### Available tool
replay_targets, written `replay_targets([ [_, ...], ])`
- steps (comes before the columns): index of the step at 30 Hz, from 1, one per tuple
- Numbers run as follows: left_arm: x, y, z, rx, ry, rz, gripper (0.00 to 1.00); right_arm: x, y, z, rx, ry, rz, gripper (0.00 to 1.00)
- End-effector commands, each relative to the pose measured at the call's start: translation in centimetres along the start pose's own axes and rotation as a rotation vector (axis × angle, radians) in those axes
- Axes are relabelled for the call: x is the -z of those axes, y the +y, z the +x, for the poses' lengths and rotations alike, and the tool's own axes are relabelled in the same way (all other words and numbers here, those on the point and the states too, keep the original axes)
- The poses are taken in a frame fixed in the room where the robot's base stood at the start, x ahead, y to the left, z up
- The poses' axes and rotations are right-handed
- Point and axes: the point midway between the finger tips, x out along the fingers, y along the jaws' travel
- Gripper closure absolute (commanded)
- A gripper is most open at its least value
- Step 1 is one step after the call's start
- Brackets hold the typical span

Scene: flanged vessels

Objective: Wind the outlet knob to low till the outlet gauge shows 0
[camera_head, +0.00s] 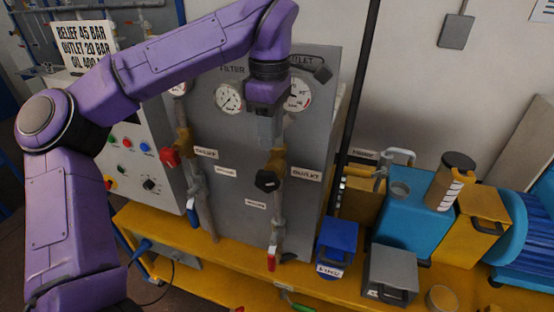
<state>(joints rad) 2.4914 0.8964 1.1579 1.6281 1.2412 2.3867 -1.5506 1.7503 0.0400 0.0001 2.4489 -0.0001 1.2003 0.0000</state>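The outlet knob (266,181) is a dark, faceted knob on the pipe beside the OUTLET tag (306,174), on the front of the grey panel (234,150). The outlet gauge (301,94) is a white dial near the panel's top, under the OUTLET heading. My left gripper hides its left part, and I cannot read its needle. My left arm reaches across from the left. Its gripper (270,138) points down in front of the panel, just above the outlet knob. Its fingers are too small and overlapped to tell whether they are open or shut. My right gripper is out of view.
A filter gauge (229,97) and a red knob (169,157) lie left of the outlet pipe. A red-handled valve (271,260) hangs below. A blue box (337,248), grey box (390,272) and blue tank (413,218) crowd the yellow bench (232,268) at right.

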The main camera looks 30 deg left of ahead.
Motion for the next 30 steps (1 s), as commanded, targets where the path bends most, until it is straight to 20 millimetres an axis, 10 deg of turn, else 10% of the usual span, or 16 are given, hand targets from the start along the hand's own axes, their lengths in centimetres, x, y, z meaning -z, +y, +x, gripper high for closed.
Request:
replay_targets([
  [15, 0.9, -0.4, 9.9, 0.011, 0.005, -0.018, 0.65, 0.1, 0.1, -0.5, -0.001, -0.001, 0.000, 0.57],
  [25, 0.8, -0.5, 11.0, 0.014, 0.006, -0.015, 0.65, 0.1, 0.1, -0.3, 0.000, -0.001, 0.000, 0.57],
  [30, 0.8, -0.3, 10.6, 0.005, 0.003, -0.016, 1.00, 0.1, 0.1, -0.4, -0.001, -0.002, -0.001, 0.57],
])
